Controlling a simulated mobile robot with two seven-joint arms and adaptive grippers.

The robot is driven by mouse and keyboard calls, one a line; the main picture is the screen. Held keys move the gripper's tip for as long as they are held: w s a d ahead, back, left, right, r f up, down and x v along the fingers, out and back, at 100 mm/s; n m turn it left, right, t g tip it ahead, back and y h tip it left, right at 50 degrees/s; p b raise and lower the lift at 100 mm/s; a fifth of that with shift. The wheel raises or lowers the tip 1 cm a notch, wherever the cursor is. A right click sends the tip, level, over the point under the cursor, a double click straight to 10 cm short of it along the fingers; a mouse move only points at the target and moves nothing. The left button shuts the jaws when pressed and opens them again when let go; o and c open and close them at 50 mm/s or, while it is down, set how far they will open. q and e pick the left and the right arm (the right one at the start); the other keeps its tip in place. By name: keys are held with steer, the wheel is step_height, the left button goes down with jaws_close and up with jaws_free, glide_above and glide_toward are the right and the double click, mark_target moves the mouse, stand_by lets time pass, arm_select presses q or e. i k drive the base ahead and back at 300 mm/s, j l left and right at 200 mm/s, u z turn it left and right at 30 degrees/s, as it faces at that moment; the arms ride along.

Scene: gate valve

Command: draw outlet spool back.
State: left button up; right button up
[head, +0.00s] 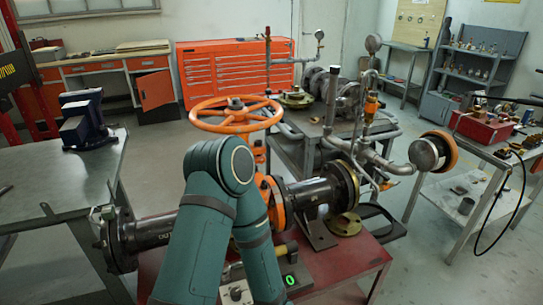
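A gate valve with an orange handwheel (236,115) stands on the red bench, its orange body (272,200) partly hidden behind my teal arm. A black flanged spool (308,192) runs from the valve to the right, ending in a flange (345,188). Another black flanged spool (150,232) extends to the left, ending in a wide flange (116,240). I cannot tell which one is the outlet spool. My bent arm covers the join between the left spool and the valve. Neither gripper can be made out.
A grey table with a blue vise (84,122) stands left. A cart with pipework stands behind right, and a table with a red box (478,128) at far right.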

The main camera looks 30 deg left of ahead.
mark_target(129, 239)
steer(key=u, duration=1.85)
